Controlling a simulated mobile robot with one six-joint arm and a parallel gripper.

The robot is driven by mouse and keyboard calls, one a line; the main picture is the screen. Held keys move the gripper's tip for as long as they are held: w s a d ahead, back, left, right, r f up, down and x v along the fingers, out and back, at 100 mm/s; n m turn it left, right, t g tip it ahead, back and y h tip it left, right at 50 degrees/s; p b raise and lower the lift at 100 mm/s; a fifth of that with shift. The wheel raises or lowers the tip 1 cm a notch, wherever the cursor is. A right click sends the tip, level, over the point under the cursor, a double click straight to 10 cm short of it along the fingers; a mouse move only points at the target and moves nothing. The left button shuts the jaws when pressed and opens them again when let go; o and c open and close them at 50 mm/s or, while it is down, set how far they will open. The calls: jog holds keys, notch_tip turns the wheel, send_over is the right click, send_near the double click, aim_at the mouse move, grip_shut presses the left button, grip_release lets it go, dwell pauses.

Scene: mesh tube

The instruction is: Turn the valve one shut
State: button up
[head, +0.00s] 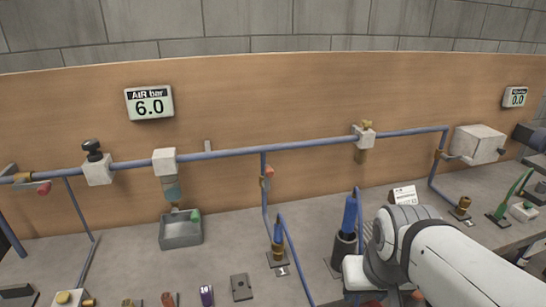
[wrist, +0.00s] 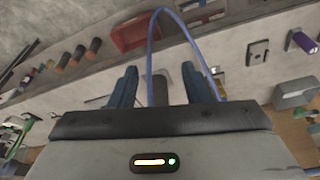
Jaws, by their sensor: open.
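A blue drop pipe (head: 264,194) comes down from the main pipe and carries a small valve with a reddish handle (head: 267,171). Below it a blue-and-brass fitting (head: 278,248) stands on the bench beside a small tag (head: 282,271) that seems to read 1. I cannot tell for sure which valve is valve one. My gripper is at the lower right in the head view, its fingers mostly hidden by my white arm, to the right of the drop pipe. In the wrist view my gripper (wrist: 160,88) has its fingers apart, with a blue hose (wrist: 152,45) looping up beyond them.
A gauge (head: 150,103) reads 6.0; another (head: 515,97) reads 0.0. A blue main pipe (head: 230,153) runs along the wooden board. A dark holder with a blue tool (head: 348,225) stands beside my arm. A grey box (head: 181,230) and small parts stand left.

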jog(key=w+a+f+t+y+b, duration=0.1)
jog(key=w+a+t+b, duration=0.3)
jog(key=w, duration=0.9)
jog(key=n+t+y+b, duration=0.1)
jog(key=t+y+b, duration=0.35)
jog(key=t, duration=0.55)
send_near(267, 165)
jog(key=w+f, duration=0.1)
jog(key=w, duration=0.1)
jog(key=shift+w+a+f+h, duration=0.2)
jog(key=shift+w+f+h, duration=0.15)
jog(key=shift+f, duration=0.05)
jog(key=shift+w+a+r, duration=0.3)
jog(key=shift+w+a, duration=0.05)
jog(key=shift+w, duration=0.05)
jog(key=p+x, duration=0.1)
jog(key=x, duration=0.6)
jog(key=shift+w+a+r+p, duration=0.1)
jog(key=shift+w+p, duration=0.05)
jog(key=shift+p, duration=0.15)
jog(key=shift+c, duration=0.2)
grip_shut()
